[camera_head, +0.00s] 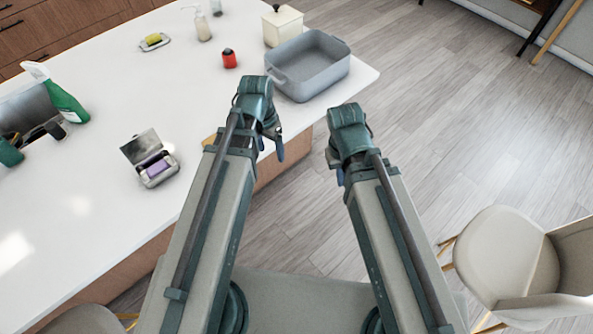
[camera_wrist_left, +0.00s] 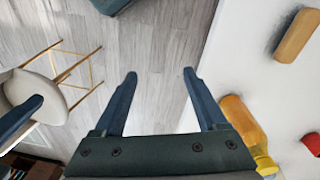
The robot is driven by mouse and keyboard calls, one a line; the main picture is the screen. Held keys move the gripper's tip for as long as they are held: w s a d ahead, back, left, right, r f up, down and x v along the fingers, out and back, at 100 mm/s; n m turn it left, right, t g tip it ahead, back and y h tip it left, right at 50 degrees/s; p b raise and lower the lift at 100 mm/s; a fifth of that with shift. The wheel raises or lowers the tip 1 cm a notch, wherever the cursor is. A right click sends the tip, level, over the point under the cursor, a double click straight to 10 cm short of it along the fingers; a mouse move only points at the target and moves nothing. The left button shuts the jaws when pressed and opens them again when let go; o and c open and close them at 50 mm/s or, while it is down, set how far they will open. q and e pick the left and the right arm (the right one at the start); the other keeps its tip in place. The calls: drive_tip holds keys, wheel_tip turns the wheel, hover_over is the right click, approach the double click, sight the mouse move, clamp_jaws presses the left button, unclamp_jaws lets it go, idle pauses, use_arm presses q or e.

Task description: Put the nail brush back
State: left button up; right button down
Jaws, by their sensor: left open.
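A brown block (camera_wrist_left: 298,35), which looks like the wooden nail brush, lies on the white counter at the upper right of the left wrist view. My left gripper (camera_head: 272,148) is open and empty, past the counter edge over the floor. Its two fingers (camera_wrist_left: 158,75) show apart in the left wrist view, left of the block. My right gripper (camera_head: 340,178) hangs over the floor; its jaws are unclear.
A grey basin (camera_head: 300,90) and a cream canister (camera_head: 282,25) stand at the counter's far corner. An open metal case (camera_head: 158,178) holds a purple bar. A red item (camera_head: 229,58) and a yellow sponge (camera_head: 153,38) sit farther back.

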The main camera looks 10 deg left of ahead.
use_arm(q)
drive_tip(key=s+d+n+y, duration=0.1)
drive_tip(key=s+d+y, duration=0.1)
drive_tip(key=s+d, duration=0.5)
drive_tip(key=shift+d+n, duration=0.3)
drive_tip(key=shift+d, duration=0.45)
drive_tip(key=shift+w, duration=0.1)
